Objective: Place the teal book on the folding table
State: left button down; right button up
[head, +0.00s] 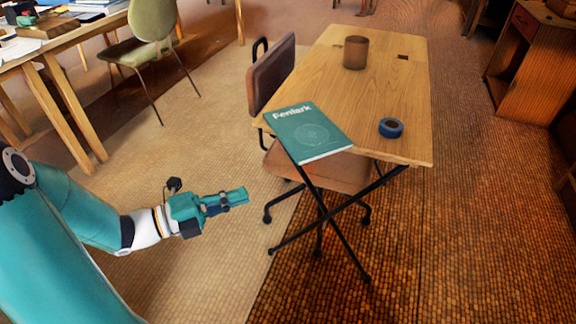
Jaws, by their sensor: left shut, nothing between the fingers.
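The teal book (309,134) lies flat on the left front corner of the folding table (378,113), its cover up with the title "Fenlark". Part of it reaches past the table's edge. My left gripper (243,195) is shut and empty, below and to the left of the book, apart from both book and table. My right gripper is not in view.
A blue tape roll (391,128) and a brown cup (356,52) stand on the folding table. A brown chair (272,76) is tucked at its left side. A green chair (141,45) and a cluttered desk (60,38) are at upper left. A wooden cabinet (530,70) stands at right.

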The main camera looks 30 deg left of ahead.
pick_arm(q)
jog(key=b, duration=0.4)
send_near(299, 164)
jog(key=shift+x, duration=3.5)
jog(key=shift+s, duration=0.1)
